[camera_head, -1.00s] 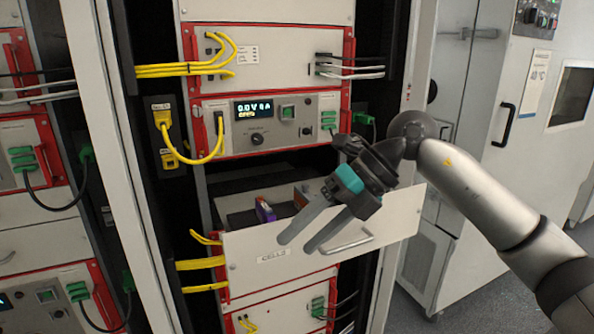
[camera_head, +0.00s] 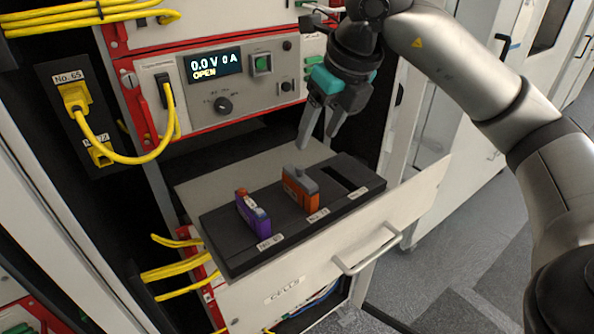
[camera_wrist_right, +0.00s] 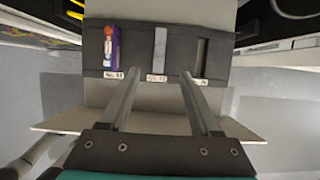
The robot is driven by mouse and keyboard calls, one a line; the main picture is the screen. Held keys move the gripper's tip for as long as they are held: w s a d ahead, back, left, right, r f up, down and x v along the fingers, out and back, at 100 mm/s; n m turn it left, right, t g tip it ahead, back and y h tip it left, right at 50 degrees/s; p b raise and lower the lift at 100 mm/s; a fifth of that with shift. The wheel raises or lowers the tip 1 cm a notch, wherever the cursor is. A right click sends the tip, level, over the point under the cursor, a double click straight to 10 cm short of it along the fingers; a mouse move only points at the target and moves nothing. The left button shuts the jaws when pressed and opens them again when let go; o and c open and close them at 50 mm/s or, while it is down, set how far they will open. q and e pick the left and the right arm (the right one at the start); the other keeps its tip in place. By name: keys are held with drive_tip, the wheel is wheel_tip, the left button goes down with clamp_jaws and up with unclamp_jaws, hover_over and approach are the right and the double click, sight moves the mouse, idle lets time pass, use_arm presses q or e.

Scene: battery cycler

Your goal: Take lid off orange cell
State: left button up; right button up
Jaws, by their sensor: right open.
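The orange cell (camera_head: 299,193) stands in the middle slot of the black holder in the open drawer. Its grey lid (camera_head: 300,173) sits on top of it. In the right wrist view the grey lid (camera_wrist_right: 160,48) covers the cell from above, so no orange shows there. My right gripper (camera_head: 318,143) is open and empty, above and behind the orange cell, with its fingers pointing down. In the right wrist view the right gripper (camera_wrist_right: 154,78) has its two fingers wide apart, either side of the lid's line. My left gripper is not in view.
A purple cell (camera_head: 253,214) stands in the left slot of the black holder (camera_head: 231,254); the right slot (camera_head: 349,178) is empty. The drawer front (camera_head: 408,205) has a handle. The cycler panel (camera_head: 220,92) reads 0.0 V, 0 A, OPEN. Yellow cables (camera_head: 152,150) hang at left.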

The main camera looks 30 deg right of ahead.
hover_over(303, 172)
drive_tip(key=s, duration=0.2)
wheel_tip(303, 172, down, 5)
drive_tip(key=shift+s+r, duration=0.1)
drive_tip(key=shift+s, duration=0.05)
drive_tip(key=shift+p+x, duration=0.35)
drive_tip(key=shift+x, duration=0.5)
drive_tip(key=x, duration=0.2)
drive_tip(key=p+x, duration=0.1)
drive_tip(key=shift+s+d+f, duration=0.1)
drive_tip(key=shift+s+f, duration=0.1)
drive_tip(key=shift+f, duration=0.1)
drive_tip(key=shift+w+f, duration=0.3)
drive_tip(key=shift+f, duration=0.25)
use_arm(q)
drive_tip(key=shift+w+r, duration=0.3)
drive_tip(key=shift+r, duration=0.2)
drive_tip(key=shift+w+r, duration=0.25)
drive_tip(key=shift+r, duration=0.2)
use_arm(e)
drive_tip(key=shift+c, duration=0.4)
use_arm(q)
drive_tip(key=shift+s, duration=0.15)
use_arm(e)
clamp_jaws()
